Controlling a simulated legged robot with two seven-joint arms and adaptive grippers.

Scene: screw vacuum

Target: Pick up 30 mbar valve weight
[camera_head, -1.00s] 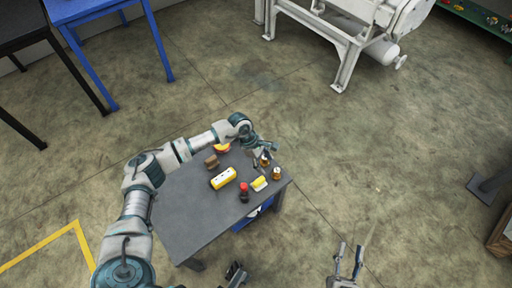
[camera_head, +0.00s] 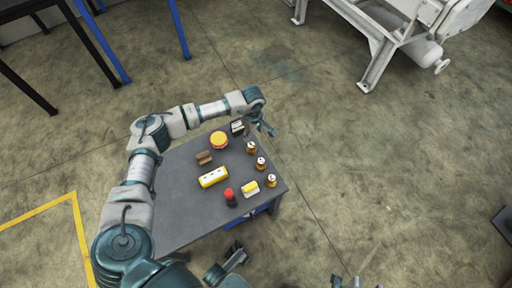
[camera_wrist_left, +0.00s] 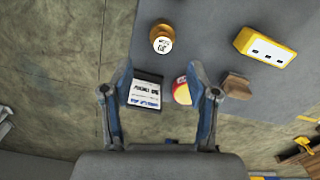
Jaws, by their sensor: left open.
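Three brass weights with white top labels stand along the right side of the grey table: a back one (camera_head: 251,147), a middle one (camera_head: 261,163) and a front one (camera_head: 271,180). I cannot read which is the 30 mbar weight. My left gripper (camera_head: 267,129) is open and empty near the table's back right corner, beyond the back weight. In the left wrist view one brass weight (camera_wrist_left: 162,38) stands upright, beyond the fingertips of the open gripper (camera_wrist_left: 161,74). My right gripper (camera_head: 356,283) is cut off at the bottom edge.
A black box with a white label (camera_wrist_left: 145,92) lies in view between the left fingers. The table (camera_head: 180,205) also holds a round red-yellow item (camera_head: 219,140), a brown block (camera_head: 204,158), a yellow block (camera_head: 213,177), a red-topped item (camera_head: 230,197) and a small yellow-white item (camera_head: 250,189).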

